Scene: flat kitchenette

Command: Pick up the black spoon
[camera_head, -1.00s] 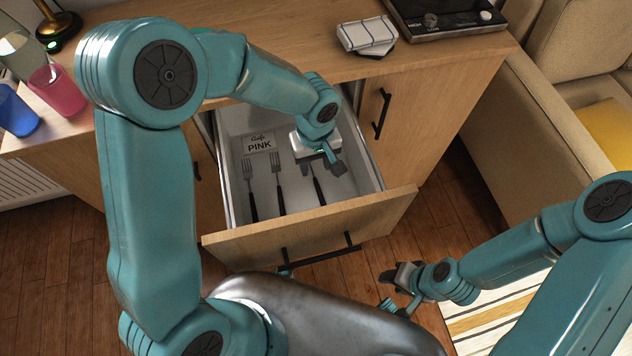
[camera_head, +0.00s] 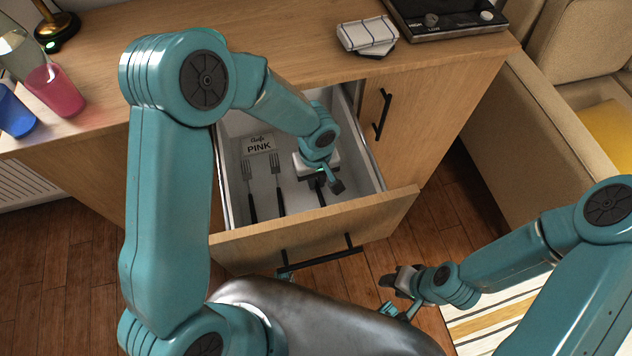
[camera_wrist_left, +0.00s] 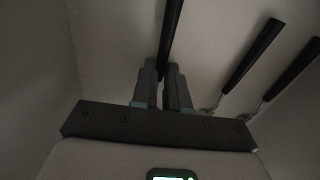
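The black spoon (camera_head: 321,194) lies in the open drawer, to the right of the two forks. Its dark handle shows in front of my left gripper (camera_head: 330,182). Its head is hidden under the gripper. In the left wrist view the handle (camera_wrist_left: 172,30) runs down between the two fingers of my left gripper (camera_wrist_left: 162,75). The fingers are close together, one on each side of it, with no clear gap. My right gripper (camera_head: 396,287) hangs outside the drawer at the lower right, away from the spoon. Its finger opening is unclear.
Two black-handled forks (camera_head: 249,187) (camera_head: 277,183) lie left of the spoon. A "PINK" card (camera_head: 259,144) stands behind them. The drawer front (camera_head: 315,232) and its walls surround my left gripper.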

